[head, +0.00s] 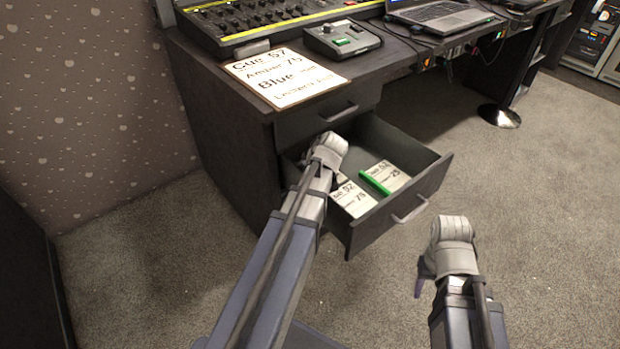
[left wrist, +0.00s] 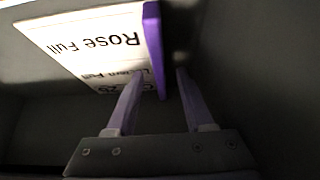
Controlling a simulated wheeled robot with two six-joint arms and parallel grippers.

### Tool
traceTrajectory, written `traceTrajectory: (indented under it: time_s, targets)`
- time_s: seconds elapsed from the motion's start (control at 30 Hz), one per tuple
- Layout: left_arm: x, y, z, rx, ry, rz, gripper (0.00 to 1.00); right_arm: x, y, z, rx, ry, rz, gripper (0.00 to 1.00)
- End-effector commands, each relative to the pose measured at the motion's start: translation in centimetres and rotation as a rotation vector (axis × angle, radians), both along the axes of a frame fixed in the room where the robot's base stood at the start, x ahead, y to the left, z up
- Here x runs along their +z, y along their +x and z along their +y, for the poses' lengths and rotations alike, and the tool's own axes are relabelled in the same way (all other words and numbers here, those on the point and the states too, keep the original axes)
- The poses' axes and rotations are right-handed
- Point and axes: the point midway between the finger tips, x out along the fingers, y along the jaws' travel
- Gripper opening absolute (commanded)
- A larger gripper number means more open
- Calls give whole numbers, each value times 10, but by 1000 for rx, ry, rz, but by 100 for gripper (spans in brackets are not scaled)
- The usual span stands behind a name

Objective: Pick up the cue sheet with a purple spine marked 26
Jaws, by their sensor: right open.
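In the left wrist view a white cue sheet with a purple spine (left wrist: 153,45) lies in the drawer. It reads "Rose Full" upside down; its number is partly hidden by a finger and I cannot read it surely. My left gripper (left wrist: 162,72) is open, its fingers on either side of the spine's near end. I cannot tell whether they touch it. In the head view my left wrist reaches into the open drawer (head: 408,213) and hides the fingers and that sheet. My right gripper (head: 421,277) is open and empty, over the carpet right of the drawer.
The drawer also holds a green-spined cue sheet (head: 386,178) and a white sheet (head: 352,200) nearer its front. A large lettered card (head: 285,77) lies on the desk top, beside a mixing console (head: 262,22), a small device (head: 342,39) and a laptop (head: 440,15).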

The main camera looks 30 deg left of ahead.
Motion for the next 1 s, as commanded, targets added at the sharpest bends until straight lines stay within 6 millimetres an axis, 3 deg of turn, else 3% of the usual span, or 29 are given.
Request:
traceTrajectory:
  time_s: [0.03, 0.47, 1.0]
  targets:
    - [0, 0, 0, 0, 0, 0, 47, 0, 0, 0, 0, 0, 0, 50]
    - [0, 0, 0, 0, 0, 0, 0, 0, 0, 0, 0, 0, 0, 50]
    - [0, 0, 0, 0, 0, 0, 0, 0, 0, 0, 0, 0, 0, 50]
